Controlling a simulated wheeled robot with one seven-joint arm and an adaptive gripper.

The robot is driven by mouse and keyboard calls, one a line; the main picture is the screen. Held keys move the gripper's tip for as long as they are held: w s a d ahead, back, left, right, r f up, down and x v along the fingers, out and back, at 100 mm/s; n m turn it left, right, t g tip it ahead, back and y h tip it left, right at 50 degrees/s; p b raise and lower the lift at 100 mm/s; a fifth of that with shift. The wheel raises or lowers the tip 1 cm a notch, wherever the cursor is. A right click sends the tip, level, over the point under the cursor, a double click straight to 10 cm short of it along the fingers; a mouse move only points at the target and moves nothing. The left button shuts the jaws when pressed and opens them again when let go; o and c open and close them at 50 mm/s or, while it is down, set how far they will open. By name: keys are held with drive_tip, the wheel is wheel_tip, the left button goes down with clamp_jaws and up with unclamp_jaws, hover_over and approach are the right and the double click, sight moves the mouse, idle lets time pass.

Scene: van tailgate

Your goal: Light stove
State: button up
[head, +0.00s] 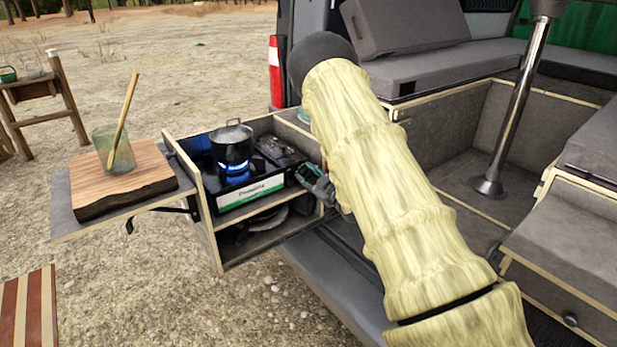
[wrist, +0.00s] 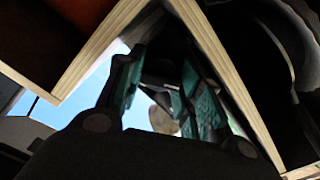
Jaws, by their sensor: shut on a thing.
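The camping stove (head: 252,190) sits in the pull-out drawer box at the van's rear, with a green and white label on its front. A blue flame burns under the dark pot (head: 232,146) on its left side. My gripper (head: 316,183) is at the right end of the stove's front, with my arm reaching in from the right. In the wrist view, the two teal-padded fingers (wrist: 160,95) stand either side of a small part, which seems to be the stove knob (wrist: 163,118). The knob is hidden in the head view.
The drawer box's wooden edges (wrist: 222,60) are close around the gripper in the wrist view. A cutting board (head: 125,185) with a glass (head: 112,150) and wooden stick is on the side shelf at left. A chrome post (head: 512,100) stands at right.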

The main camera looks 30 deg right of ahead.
drive_tip(key=o, duration=0.7)
drive_tip(key=shift+s, duration=0.1)
drive_tip(key=s, duration=0.8)
drive_tip(key=s+d, duration=0.1)
drive_tip(key=s, duration=0.2)
drive_tip(key=shift+s, duration=0.4)
